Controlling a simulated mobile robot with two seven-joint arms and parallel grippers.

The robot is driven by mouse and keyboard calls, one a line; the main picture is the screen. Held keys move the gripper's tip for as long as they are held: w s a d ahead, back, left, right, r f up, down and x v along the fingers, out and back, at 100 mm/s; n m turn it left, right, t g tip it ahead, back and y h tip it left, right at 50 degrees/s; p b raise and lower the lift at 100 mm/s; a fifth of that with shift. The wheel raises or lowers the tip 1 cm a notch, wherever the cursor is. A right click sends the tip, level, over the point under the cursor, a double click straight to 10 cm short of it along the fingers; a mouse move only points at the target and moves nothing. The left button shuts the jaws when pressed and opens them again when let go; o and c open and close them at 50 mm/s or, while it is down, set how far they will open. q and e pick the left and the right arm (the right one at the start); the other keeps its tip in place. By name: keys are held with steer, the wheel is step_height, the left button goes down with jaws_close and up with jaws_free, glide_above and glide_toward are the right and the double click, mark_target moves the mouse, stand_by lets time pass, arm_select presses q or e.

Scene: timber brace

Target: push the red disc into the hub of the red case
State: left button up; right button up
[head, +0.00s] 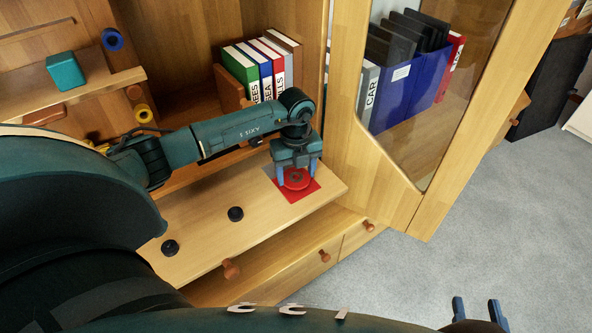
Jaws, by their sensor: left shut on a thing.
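The red case (297,195) is a flat red square on the wooden shelf board, near its right end. The round red disc (297,181) shows over the case, with a dark spot at its middle. My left gripper (297,178) points down over the case, with its blue fingers on either side of the disc, shut on it. I cannot tell whether the disc touches the case or is just above it. The gripper hides the disc's far side. My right gripper (478,312) is at the bottom right, over the carpet, its two blue fingers apart and empty.
Two black round pieces (236,213) (170,247) lie on the board (205,225) to the left. Books (262,65) stand behind. An open glazed door (400,150) stands close on the right. A teal cube (65,71) sits on a shelf at upper left.

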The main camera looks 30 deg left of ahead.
mark_target(296, 178)
arm_select(q)
steer(key=shift+f, duration=0.15)
arm_select(e)
steer(key=shift+f, duration=0.1)
arm_select(q)
steer(key=o, duration=1)
steer(key=shift+o, duration=0.2)
step_height(296, 178, up, 13)
steer(key=p, duration=0.3)
arm_select(e)
steer(key=g, duration=0.1)
steer(key=s+m+g+h, duration=0.1)
steer(key=shift+s+d+f+g, duration=0.15)
steer(key=shift+d+f+g, duration=0.15)
steer(key=shift+d, duration=0.1)
